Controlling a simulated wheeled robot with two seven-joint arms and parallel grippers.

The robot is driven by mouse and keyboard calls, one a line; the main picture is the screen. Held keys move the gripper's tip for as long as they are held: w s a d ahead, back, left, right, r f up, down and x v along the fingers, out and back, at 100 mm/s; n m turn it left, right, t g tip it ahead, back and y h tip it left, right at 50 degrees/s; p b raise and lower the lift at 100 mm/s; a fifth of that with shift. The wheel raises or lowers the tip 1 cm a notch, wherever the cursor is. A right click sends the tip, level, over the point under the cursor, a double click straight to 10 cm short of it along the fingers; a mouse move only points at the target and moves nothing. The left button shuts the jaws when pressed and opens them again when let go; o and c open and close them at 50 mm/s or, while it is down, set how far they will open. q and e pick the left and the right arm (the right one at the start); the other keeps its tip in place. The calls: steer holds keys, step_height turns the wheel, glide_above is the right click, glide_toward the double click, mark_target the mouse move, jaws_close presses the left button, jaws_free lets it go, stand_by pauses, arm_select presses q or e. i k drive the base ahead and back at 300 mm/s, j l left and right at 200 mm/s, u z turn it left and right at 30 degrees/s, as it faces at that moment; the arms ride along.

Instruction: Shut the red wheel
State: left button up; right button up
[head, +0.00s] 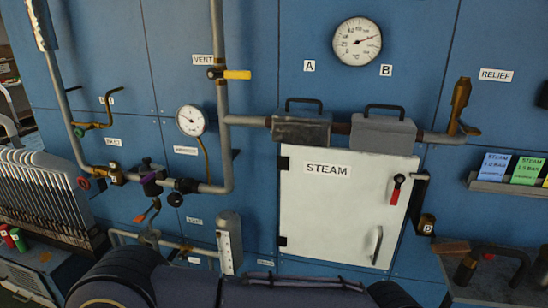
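The red wheel (84,183) is a small round handwheel at the left end of the lower horizontal pipe on the blue wall panel. It sits beside a brass valve body (115,175). How far it is turned cannot be told from here. Neither of my grippers shows in the head view, and nothing is seen touching the wheel.
A yellow-handled vent valve (230,74), gauges (357,41) and a white STEAM cabinet (345,215) are on the wall. A rack (45,200) stands at left.

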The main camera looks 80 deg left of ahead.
mark_target(87, 183)
steer(key=u, duration=4.2)
steer(key=i+j, duration=0.65)
steer(key=i+j+z, duration=0.1)
steer(key=i+j, duration=0.55)
steer(key=i+j+z, duration=0.1)
steer(key=i+j, duration=0.5)
steer(key=j, duration=0.25)
